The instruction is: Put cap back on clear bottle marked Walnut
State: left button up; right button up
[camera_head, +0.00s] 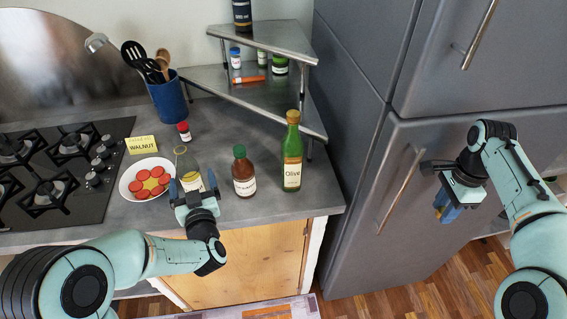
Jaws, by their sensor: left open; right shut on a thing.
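A clear bottle (187,164) with a yellowish content, a pale label and an uncapped-looking neck stands on the counter. A yellow card reading WALNUT (141,144) stands to its left. My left gripper (192,185) is open at the clear bottle's lower part, one finger on each side in the picture; I cannot tell whether it touches. My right gripper (440,207) is out in front of the fridge, shut on a small tan thing (440,200), mostly hidden by the fingers. I cannot tell whether this is the cap.
A brown sauce bottle (244,173) and a green Olive bottle (292,155) stand right of the clear bottle. A white plate of red slices (126,188) is at its left. A small red-capped jar (183,131), a blue utensil pot (168,101) and a corner shelf (230,78) are behind.

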aim_at(189, 176)
pick_arm(q)
jog(key=x, duration=0.1)
jog(key=p+x, duration=0.1)
jog(key=x, duration=0.1)
jog(key=p+x, duration=0.1)
jog(key=x, duration=0.1)
jog(key=shift+s+a+r, duration=0.15)
jog(key=shift+a+r, duration=0.05)
jog(key=shift+r, duration=0.15)
pick_arm(e)
jog(key=r, duration=0.1)
jog(key=w+r, duration=0.1)
jog(key=r, duration=0.1)
pick_arm(q)
jog(key=shift+w+a+f, duration=0.1)
jog(key=shift+w, duration=0.2)
jog(key=shift+s, duration=0.15)
pick_arm(e)
jog(key=shift+s, duration=0.15)
